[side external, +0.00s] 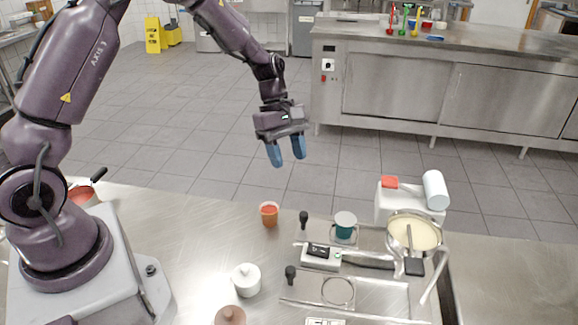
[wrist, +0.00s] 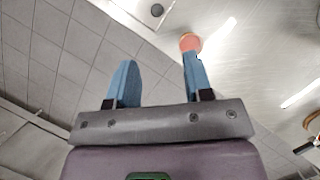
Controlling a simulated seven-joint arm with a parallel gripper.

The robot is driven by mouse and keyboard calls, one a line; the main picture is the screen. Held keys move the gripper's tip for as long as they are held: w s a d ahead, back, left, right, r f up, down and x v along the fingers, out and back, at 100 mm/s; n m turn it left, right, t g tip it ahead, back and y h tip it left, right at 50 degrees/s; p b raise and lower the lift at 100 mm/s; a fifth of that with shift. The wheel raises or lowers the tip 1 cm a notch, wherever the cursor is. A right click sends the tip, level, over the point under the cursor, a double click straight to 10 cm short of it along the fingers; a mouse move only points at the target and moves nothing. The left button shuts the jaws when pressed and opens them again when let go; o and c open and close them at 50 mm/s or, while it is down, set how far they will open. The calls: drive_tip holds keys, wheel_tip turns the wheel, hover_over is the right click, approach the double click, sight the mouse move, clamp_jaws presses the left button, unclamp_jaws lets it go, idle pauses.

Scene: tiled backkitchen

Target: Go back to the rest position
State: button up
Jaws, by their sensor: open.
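My gripper (side external: 286,153) hangs in the air above the far edge of the steel worktop, its two blue fingers apart and pointing down. In the wrist view my gripper (wrist: 157,80) is open with nothing between the fingers. An orange cup (side external: 269,215) stands on the worktop below and a little left of it in the side view. The orange cup also shows beyond the right finger in the wrist view (wrist: 190,41). My gripper is well apart from every object.
The worktop (side external: 190,235) holds a white jar (side external: 246,280), a brown-lidded pot (side external: 230,316), a teal cup (side external: 345,224) and a pan with pale contents (side external: 414,233). A white roll (side external: 435,190) lies on a white block. A red pan (side external: 84,194) is by my base. Open air surrounds my gripper.

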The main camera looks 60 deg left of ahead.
drive_tip(key=s+d+r+m+t+y, duration=0.2)
drive_tip(key=s+r+m, duration=0.7)
drive_tip(key=s, duration=0.2)
drive_tip(key=s+d+r+m+t+y, duration=0.2)
drive_tip(key=s+r+m+t, duration=0.1)
drive_tip(key=s+r+m, duration=0.5)
wheel_tip(320, 180, up, 2)
drive_tip(key=s, duration=0.2)
drive_tip(key=shift+s+d+r+m+t, duration=0.2)
drive_tip(key=shift+s+m+t, duration=0.1)
drive_tip(key=shift+s+m, duration=0.1)
